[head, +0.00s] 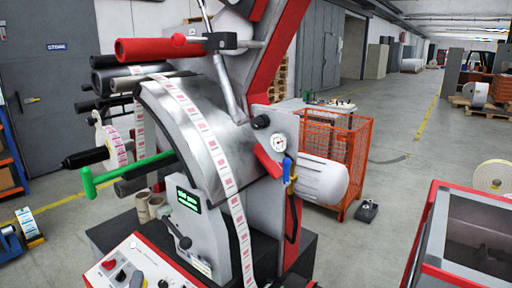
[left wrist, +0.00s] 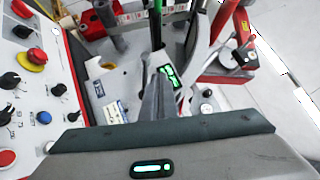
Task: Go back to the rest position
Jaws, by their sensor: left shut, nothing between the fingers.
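My left gripper (left wrist: 158,88) shows in the left wrist view, its fingers shut together with nothing between them. It points over the label rewinder, beside the control panel (left wrist: 32,85), with the small green-lit display (left wrist: 168,76) just past the fingertips. I cannot make out this gripper clearly in the head view. There, the label rewinder (head: 215,140) fills the left and middle, with a label strip (head: 215,155) running down its curved metal plate. Its display (head: 188,200) is lit green. My right gripper is in neither view.
A green-handled bar (head: 125,172) and a red-ended roller (head: 160,49) stick out leftward from the machine. The control panel (head: 125,262) is at the bottom. An orange mesh cage (head: 345,165) stands behind, and a red-framed case (head: 430,235) at right. Open floor (head: 385,205) lies between.

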